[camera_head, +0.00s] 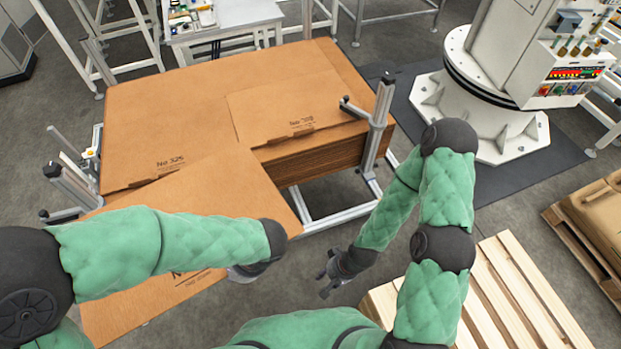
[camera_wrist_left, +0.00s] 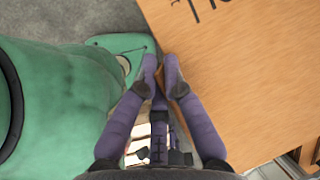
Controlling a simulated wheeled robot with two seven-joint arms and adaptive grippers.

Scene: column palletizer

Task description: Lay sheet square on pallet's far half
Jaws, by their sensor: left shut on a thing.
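A large brown cardboard sheet (camera_head: 215,190) is tilted off the front of the stack, its near part hanging below my left arm. My left gripper (camera_head: 243,274) is shut on the sheet's near edge, mostly hidden behind my forearm. In the left wrist view its fingers (camera_wrist_left: 164,75) pinch the edge of the sheet (camera_wrist_left: 235,80). My right gripper (camera_head: 325,284) is open and empty, right of the sheet and apart from it. The wooden pallet (camera_head: 520,290) lies at the bottom right, its slats bare where visible; my right arm hides part of it.
A stack of cardboard sheets (camera_head: 150,105) rests in a metal frame with upright posts (camera_head: 377,125). A white robot column (camera_head: 490,80) with a control panel stands behind right. Another loaded pallet (camera_head: 570,230) is at the right edge. Grey floor is free between stack and pallet.

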